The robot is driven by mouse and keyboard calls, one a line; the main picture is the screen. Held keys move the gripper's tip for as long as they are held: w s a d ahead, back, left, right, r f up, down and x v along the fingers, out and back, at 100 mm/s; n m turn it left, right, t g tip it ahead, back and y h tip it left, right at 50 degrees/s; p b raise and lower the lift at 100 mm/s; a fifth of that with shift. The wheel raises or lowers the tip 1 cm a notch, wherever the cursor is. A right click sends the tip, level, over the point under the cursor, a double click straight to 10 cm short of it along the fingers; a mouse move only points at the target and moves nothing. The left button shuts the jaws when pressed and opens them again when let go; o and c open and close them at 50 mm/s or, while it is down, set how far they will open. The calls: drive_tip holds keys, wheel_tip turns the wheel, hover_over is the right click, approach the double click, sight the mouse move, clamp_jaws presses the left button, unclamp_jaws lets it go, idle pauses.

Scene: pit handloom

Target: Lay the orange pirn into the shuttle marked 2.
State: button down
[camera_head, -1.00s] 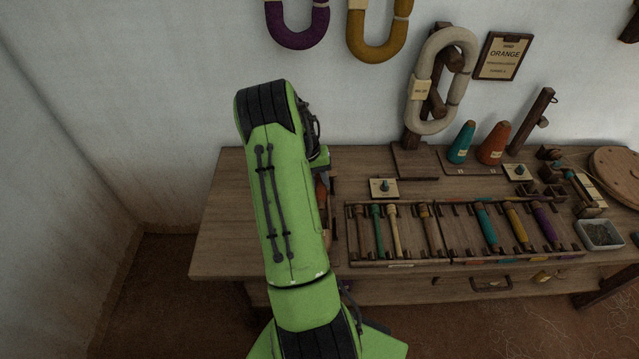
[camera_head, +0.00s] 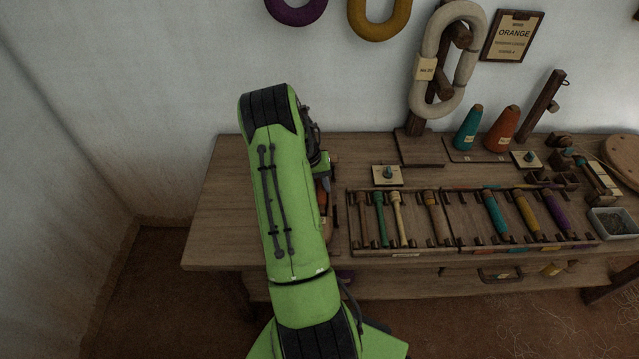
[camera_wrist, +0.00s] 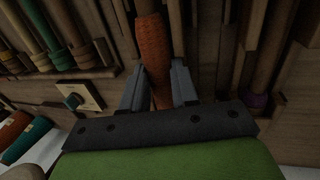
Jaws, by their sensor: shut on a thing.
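My gripper shows in the wrist view (camera_wrist: 157,88), its two grey fingers shut on the orange pirn (camera_wrist: 152,45), one on each side. In the head view my green arm hides the gripper, and only a sliver of orange (camera_head: 322,198) shows at the arm's right edge, over the table's left part. Long wooden pieces lie beside the pirn in the wrist view, but no number 2 is readable, so I cannot tell which is the shuttle marked 2.
A wooden rack (camera_head: 400,251) with several pirns runs along the table's front, right of my arm. A small card with a teal knob (camera_head: 388,175) lies behind it. Teal (camera_head: 468,128) and orange (camera_head: 503,130) cones stand farther back. The table's left end (camera_head: 215,220) is bare.

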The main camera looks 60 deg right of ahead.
sight(319, 187)
idle(0.3)
drive_tip(key=c, duration=0.8)
unclamp_jaws()
drive_tip(key=shift+r, duration=0.15)
wheel_tip(319, 187, up, 8)
drive_tip(key=p, duration=0.5)
drive_tip(key=shift+p, duration=0.4)
